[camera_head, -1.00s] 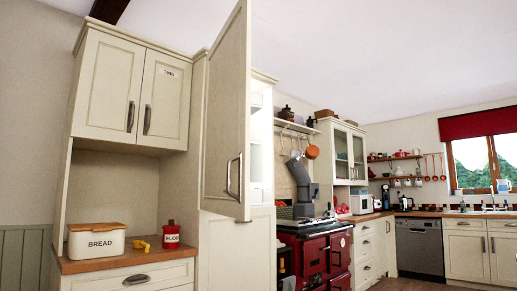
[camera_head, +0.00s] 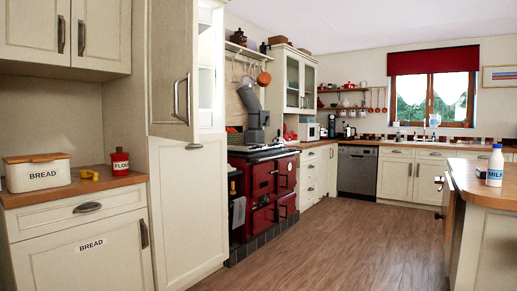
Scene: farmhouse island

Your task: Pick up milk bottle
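The milk bottle (camera_head: 495,168) is white with a blue cap and a label that reads MILK. It stands upright on the wooden top of the island (camera_head: 468,184) at the right side of the head view. My gripper is not in view.
A small dark object (camera_head: 481,172) sits beside the bottle. The wood floor (camera_head: 345,245) is clear between the island and the red stove (camera_head: 262,192). At the left, a tall cupboard door (camera_head: 172,70) stands open above the counter with the bread bin (camera_head: 38,176) and red flour tin (camera_head: 120,164).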

